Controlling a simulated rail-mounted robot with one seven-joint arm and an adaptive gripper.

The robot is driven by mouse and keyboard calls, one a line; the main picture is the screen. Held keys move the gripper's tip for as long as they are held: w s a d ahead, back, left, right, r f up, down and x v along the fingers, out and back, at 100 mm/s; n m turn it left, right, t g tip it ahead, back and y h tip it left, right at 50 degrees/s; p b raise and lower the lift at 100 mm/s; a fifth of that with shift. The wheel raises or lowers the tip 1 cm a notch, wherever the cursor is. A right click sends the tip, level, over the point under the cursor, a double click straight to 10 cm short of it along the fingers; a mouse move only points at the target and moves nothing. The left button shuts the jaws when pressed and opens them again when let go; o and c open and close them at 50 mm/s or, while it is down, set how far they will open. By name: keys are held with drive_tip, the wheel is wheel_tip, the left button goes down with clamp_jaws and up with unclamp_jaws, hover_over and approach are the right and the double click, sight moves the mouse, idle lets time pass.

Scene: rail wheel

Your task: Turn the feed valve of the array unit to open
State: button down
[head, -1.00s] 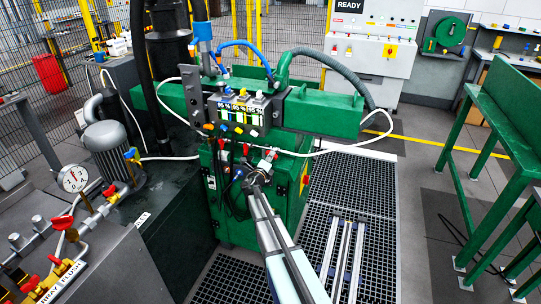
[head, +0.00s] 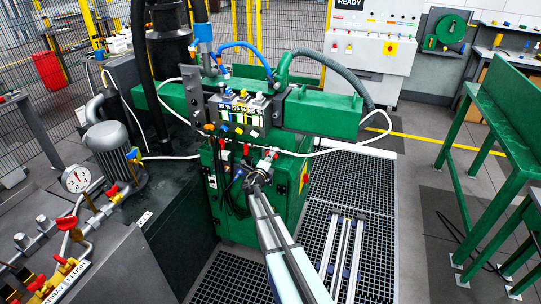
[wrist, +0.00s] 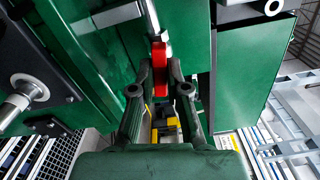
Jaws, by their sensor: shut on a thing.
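A green machine block (head: 232,205) stands in the middle of the head view, with several small red valve handles on its front. My gripper (head: 258,178) reaches up to the front of this block from below. In the wrist view, a red valve handle (wrist: 159,66) sits between the two fingertips of my gripper (wrist: 160,88), which is shut on it. The handle looks upright in that view, with a pale metal stem behind it. I cannot read a label naming the held valve. The far side of the handle is hidden.
A white hose (head: 340,146) loops across the block. A pressure gauge (head: 76,178) and red-handled pipes stand at left. A green bench (head: 505,130) is at right, with open floor grating (head: 350,190) between.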

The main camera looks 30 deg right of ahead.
drive_tip(key=shift+r+n+p, duration=0.2)
drive_tip(key=shift+n+p, duration=1)
drive_tip(key=shift+p, duration=0.5)
drive_tip(key=c, duration=1)
unclamp_jaws()
drive_tip(key=shift+f, duration=0.15)
drive_tip(key=shift+c, duration=0.2)
drive_tip(key=shift+s, duration=0.1)
drive_tip(key=v, duration=0.6)
drive_tip(key=shift+s+a, duration=0.25)
drive_tip(key=shift+a, duration=0.1)
